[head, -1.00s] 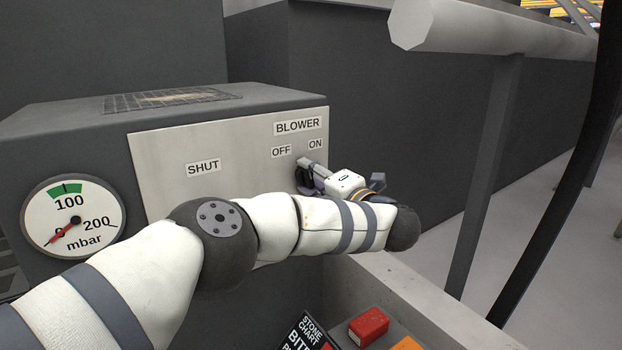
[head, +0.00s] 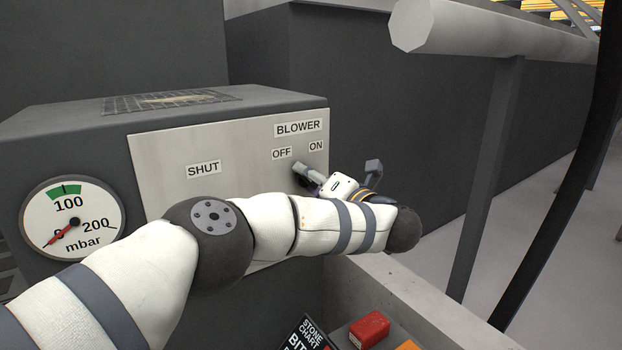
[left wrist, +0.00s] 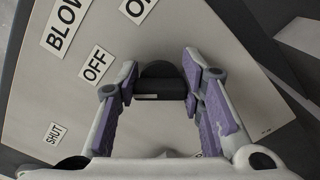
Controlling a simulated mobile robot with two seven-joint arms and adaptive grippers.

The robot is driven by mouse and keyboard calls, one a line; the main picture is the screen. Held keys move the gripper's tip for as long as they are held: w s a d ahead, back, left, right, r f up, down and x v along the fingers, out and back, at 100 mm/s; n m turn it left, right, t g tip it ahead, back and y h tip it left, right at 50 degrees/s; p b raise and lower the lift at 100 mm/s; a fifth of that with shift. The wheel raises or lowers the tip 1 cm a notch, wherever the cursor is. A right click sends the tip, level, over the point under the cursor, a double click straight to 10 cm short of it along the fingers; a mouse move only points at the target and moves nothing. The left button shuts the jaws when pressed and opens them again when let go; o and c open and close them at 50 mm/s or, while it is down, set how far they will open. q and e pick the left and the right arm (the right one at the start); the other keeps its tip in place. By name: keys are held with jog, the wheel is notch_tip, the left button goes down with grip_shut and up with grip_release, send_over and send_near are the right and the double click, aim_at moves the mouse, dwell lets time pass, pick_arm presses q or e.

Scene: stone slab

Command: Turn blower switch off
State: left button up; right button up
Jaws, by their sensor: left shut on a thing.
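The blower switch (left wrist: 160,70) is a black round knob with a bar across it, on the pale panel (head: 160,180) under the BLOWER, OFF and ON labels. In the left wrist view it sits between my two purple-padded fingers, and a short pale mark shows on the bar's left part. My left gripper (head: 308,174) is shut on this knob; the fingers also show in the left wrist view (left wrist: 161,84). In the head view the gripper hides most of the knob, so I cannot tell there which label it points to. My right gripper is out of view.
A round pressure gauge (head: 72,218) is left of the panel, its red needle near zero. A grey rail (head: 490,28) with a post stands to the right. A red block (head: 369,329) and a stone chart sign (head: 308,335) lie below my arm.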

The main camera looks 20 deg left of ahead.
pick_arm(q)
jog(key=o, duration=1.2)
jog(key=v, duration=1.2)
